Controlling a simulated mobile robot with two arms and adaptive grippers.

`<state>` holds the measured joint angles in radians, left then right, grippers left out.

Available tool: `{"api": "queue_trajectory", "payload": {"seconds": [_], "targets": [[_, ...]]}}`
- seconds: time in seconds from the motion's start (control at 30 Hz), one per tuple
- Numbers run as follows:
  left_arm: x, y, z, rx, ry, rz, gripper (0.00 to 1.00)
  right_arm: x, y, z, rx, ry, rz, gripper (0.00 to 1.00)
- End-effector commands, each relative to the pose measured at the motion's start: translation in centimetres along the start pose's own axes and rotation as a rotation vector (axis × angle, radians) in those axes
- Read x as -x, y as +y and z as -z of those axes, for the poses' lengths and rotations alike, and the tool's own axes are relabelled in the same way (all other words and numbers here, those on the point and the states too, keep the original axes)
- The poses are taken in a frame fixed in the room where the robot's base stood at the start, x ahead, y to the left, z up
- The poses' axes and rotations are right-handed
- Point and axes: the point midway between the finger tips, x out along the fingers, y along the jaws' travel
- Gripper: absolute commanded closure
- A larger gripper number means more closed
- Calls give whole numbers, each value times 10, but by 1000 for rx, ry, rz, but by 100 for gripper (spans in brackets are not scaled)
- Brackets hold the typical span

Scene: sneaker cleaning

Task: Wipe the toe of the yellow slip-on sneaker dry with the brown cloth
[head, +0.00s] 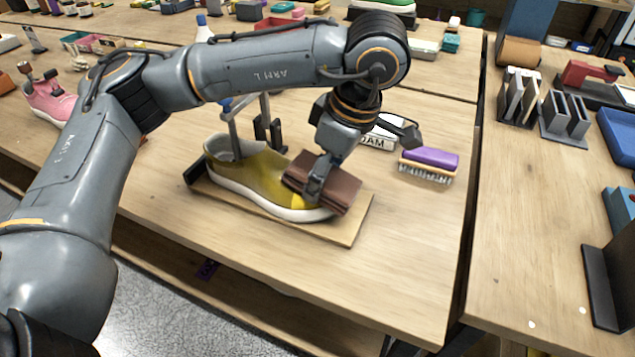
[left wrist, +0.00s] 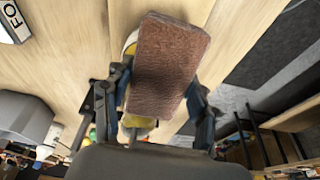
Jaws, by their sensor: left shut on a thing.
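The yellow slip-on sneaker (head: 247,173) sits on a wooden board (head: 350,225), its toe toward the right. A post stands in its heel opening. My left gripper (head: 318,185) is shut on the folded brown cloth (head: 338,190) over the toe. The cloth covers much of the toe and appears to rest on it. In the left wrist view the cloth (left wrist: 168,58) lies between the fingers of my left gripper (left wrist: 155,100) and hides most of the sneaker. A bit of yellow (left wrist: 130,122) shows beside the cloth. My right gripper is not in view.
A purple brush (head: 430,160) lies right of the sneaker, bristles down. A white container with lettering (head: 378,140) stands behind my left gripper. A pink sneaker (head: 48,98) is at the far left. The table's front right is clear. Metal racks (head: 567,115) stand on the right table.

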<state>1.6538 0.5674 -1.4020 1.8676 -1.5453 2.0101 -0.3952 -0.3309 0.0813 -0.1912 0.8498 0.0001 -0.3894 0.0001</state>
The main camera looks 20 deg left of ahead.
Motion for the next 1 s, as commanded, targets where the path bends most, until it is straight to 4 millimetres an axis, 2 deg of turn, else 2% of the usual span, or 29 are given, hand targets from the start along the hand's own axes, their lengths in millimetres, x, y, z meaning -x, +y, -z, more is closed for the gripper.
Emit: {"api": "queue_trajectory", "payload": {"seconds": [0.23, 0.63, 1.0], "targets": [[-2, 9, 0, 1, 2, 2, 68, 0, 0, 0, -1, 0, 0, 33], [0, 41, 0, 2, 2, 2, 68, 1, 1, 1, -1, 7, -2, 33], [-1, 44, 0, 0, 1, 1, 68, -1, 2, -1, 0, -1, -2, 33]]}}
